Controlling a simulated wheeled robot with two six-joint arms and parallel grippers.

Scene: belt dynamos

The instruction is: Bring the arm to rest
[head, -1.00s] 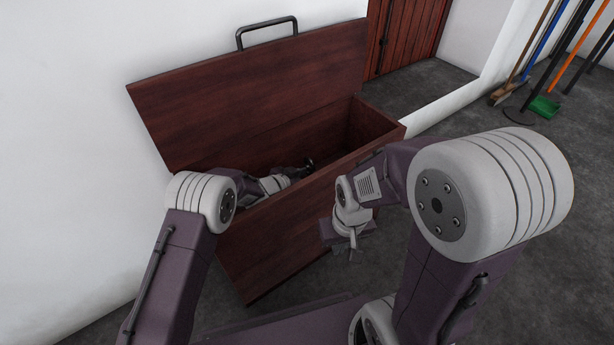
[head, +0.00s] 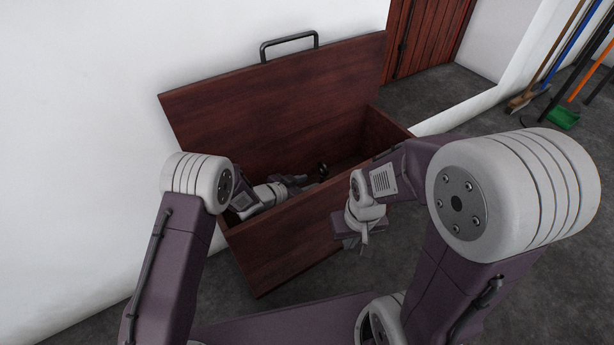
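A dark red-brown wooden chest (head: 290,245) stands against the white wall with its lid (head: 275,88) raised. My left arm reaches over the chest's near left edge. My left gripper (head: 312,177) is inside the chest, low in the opening. A small dark rounded shape shows at its tip; I cannot tell whether it is a finger or a separate thing. Its fingers are too dark and small to read. My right gripper (head: 356,244) hangs pointing down outside the chest, in front of its right part. Its finger gap is not clear. The chest floor is mostly hidden.
The lid has a black handle (head: 289,43) on top. A red plank door (head: 430,35) is behind at the right. Brooms and a green dustpan (head: 563,118) lean at the far right. Grey floor (head: 430,90) is clear between them and the chest.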

